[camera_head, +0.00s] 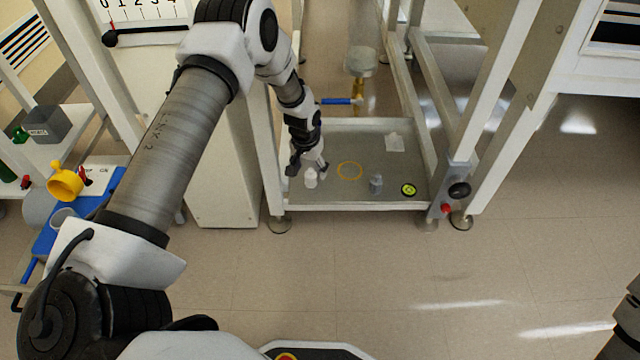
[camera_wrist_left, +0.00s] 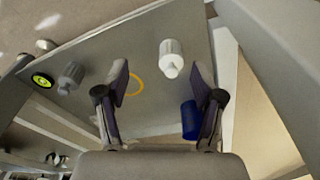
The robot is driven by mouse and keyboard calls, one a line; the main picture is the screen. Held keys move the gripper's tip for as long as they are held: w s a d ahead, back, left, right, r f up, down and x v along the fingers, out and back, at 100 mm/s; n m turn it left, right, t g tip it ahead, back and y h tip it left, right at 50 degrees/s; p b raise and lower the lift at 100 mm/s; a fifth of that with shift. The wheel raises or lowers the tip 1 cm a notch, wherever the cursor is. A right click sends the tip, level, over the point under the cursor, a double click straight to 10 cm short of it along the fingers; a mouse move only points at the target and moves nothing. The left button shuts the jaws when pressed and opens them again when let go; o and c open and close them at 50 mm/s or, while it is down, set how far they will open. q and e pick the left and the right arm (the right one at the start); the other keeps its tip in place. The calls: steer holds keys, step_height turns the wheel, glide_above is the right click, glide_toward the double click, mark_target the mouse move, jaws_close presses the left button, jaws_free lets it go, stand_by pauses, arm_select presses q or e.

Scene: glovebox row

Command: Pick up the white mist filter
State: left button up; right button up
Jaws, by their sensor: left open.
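The white mist filter (camera_head: 311,180) is a small white bottle-like piece over the grey tray at the lower shelf's left front. My left gripper (camera_head: 309,165) points down right by it, with its fingers apart. In the left wrist view the filter (camera_wrist_left: 172,56) lies ahead of the open fingers (camera_wrist_left: 160,78), nearer the right fingertip. The fingers are not closed on it, and I cannot tell whether one touches it. My right gripper is out of view.
The grey tray (camera_head: 330,137) also bears a yellow ring (camera_head: 349,170), a grey bottle-like piece (camera_head: 376,184), a green-yellow disc (camera_head: 408,189) and a white card (camera_head: 394,142). A blue handle (camera_head: 337,101) sticks out behind. White frame posts (camera_head: 268,150) flank the tray.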

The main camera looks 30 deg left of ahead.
mark_target(310, 170)
arm_select(q)
steer(key=shift+w+a+b, duration=0.65)
steer(key=shift+w+a, duration=0.45)
steer(key=shift+w, duration=0.05)
steer(key=f+b, duration=0.1)
steer(key=f, duration=0.1)
steer(key=f+b, duration=0.2)
steer(key=w+f+b, duration=0.1)
steer(key=f+b, duration=0.1)
steer(key=shift+w, duration=0.1)
steer(key=shift+r, duration=0.1)
steer(key=shift+c, duration=0.6)
steer(key=c, duration=0.9)
